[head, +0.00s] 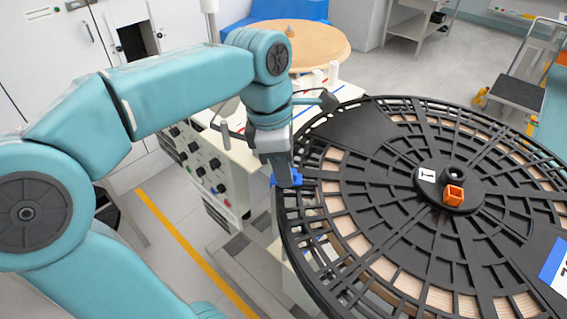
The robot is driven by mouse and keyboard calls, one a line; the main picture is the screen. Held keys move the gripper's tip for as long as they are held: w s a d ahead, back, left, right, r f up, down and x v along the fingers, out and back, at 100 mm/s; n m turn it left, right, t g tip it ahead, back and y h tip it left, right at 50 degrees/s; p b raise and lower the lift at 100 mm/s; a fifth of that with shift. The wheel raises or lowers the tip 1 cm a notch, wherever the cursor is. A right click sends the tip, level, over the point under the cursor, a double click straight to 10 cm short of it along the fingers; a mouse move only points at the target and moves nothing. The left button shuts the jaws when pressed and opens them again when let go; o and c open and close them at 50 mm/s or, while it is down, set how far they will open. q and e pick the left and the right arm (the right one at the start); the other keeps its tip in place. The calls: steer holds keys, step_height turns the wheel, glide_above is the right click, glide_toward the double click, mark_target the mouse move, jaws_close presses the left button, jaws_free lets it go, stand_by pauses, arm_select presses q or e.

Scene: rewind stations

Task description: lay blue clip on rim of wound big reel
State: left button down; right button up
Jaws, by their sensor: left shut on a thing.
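The big reel (390,205) is a large black spoked disc at the right, with light wound material showing through its gaps. The blue clip (290,180) is at the reel's left rim. My left gripper (283,176) comes down from above and is shut on the clip, partly hiding it. I cannot tell whether the clip touches the rim. My right gripper is not in view.
An orange block (453,195) sits near the reel's hub, beside a white label (426,175). A control panel with knobs (203,150) stands left of the reel.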

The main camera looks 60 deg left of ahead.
arm_select(q)
steer(key=shift+d, duration=0.1)
steer(key=c, duration=0.8)
jaws_free()
steer(key=r+p, duration=0.1)
steer(key=r, duration=0.4)
steer(key=s+a+r, duration=0.1)
steer(key=r, duration=0.4)
steer(key=s+r+p, duration=0.1)
steer(key=r, duration=0.5)
steer(key=shift+s+a+p, duration=0.15)
steer(key=shift+a+p, duration=0.2)
steer(key=shift+a, duration=0.05)
